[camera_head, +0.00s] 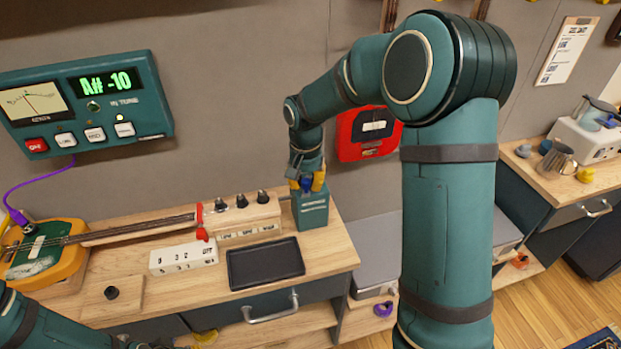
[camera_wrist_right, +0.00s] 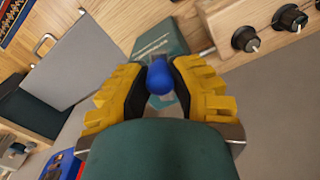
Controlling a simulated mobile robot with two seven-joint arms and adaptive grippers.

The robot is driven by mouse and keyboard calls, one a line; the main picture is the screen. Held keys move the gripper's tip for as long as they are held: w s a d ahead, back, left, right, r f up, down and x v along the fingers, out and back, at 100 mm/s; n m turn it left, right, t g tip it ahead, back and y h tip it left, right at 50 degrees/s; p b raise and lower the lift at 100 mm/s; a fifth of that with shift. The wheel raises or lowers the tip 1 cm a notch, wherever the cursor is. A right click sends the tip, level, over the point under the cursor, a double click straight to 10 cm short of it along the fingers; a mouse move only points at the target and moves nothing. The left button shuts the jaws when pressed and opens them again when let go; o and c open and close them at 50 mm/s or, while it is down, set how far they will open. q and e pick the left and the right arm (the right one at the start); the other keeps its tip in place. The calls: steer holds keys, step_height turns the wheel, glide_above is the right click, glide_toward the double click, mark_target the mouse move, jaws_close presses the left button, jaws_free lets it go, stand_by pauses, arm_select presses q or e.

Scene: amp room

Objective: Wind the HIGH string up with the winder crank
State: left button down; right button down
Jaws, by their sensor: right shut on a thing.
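My right gripper (camera_head: 307,184) is at the right end of the bench, just above a teal block (camera_head: 311,212). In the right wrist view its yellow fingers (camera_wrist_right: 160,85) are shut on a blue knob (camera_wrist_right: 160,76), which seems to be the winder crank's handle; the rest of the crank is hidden. The stringed instrument's yellow body (camera_head: 50,277) is at the left, and its wooden headstock (camera_head: 262,212) has several black pegs, left of the gripper. The labels under the pegs are too small to read surely. My left arm shows at the bottom left; its gripper (camera_head: 140,345) is mostly cut off.
A wall tuner (camera_head: 92,108) reads "A# -10". A red clamp (camera_head: 201,220) sits at the neck. A white numbered block (camera_head: 183,258), a black tray (camera_head: 265,263) and a small wooden block with a black knob (camera_head: 111,293) lie in front. A red wall box (camera_head: 365,135) hangs behind my right arm.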

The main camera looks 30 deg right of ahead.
steer(key=shift+w+a+m, duration=0.15)
steer(key=shift+a+m, duration=0.1)
steer(key=shift+m, duration=0.25)
steer(key=c, duration=0.8)
jaws_free()
steer(key=shift+r, duration=0.15)
step_height(320, 180, up, 12)
steer(key=shift+f, duration=0.1)
